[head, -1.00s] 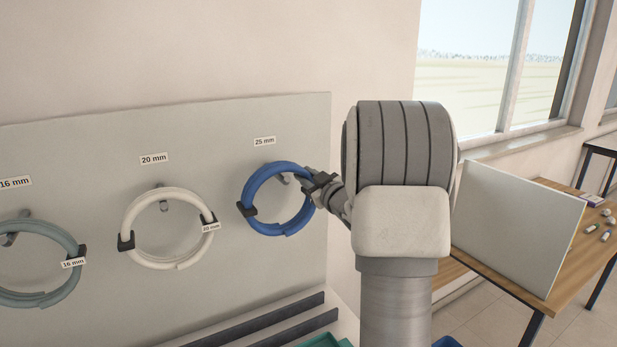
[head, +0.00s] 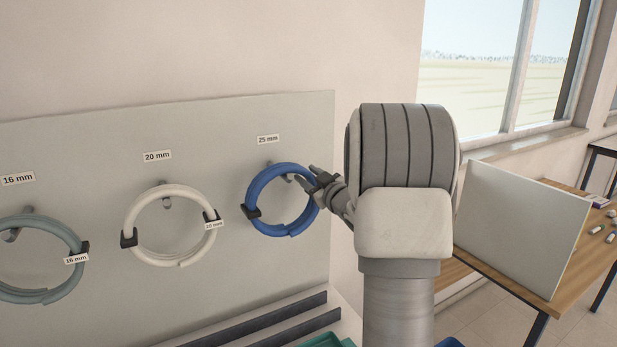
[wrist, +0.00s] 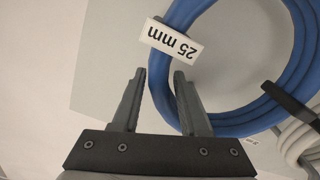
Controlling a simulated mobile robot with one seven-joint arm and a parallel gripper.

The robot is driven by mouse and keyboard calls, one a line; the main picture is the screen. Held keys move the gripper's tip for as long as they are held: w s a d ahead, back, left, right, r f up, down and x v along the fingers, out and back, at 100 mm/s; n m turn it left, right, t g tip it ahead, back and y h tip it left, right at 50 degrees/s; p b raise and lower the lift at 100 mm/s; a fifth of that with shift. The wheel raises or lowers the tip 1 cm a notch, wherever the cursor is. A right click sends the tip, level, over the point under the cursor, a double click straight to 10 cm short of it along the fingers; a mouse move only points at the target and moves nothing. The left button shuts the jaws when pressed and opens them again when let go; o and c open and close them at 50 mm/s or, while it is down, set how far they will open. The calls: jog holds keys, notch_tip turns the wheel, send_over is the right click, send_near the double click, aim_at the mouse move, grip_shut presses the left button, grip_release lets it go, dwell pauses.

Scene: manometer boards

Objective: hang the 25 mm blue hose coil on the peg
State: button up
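The blue hose coil (head: 254,190) is upright against the board under the 25 mm label (head: 268,139). A peg tip (head: 288,178) shows inside the ring, just under its upper part, so the coil appears to hang on this peg. My gripper (head: 309,176) is at the coil's upper right side, by a dark clip. In the wrist view my gripper (wrist: 160,75) has its fingers spread with nothing clamped between them. The coil's 25 mm tag (wrist: 172,42) lies just beyond the fingertips. The right finger overlaps the blue coil (wrist: 205,108); I cannot tell whether it touches.
A white coil (head: 131,215) hangs under the 20 mm label (head: 157,156) and a grey-green coil (head: 72,282) under the 16 mm label (head: 18,179). Dark rails (head: 255,322) run below the board. A table with a white panel (head: 515,230) stands at right.

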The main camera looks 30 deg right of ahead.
jog(key=shift+o, duration=0.9)
jog(key=shift+f, duration=0.1)
jog(key=shift+s, duration=0.1)
jog(key=s+a+b, duration=0.1)
jog(key=s+b, duration=0.1)
jog(key=s, duration=1.5)
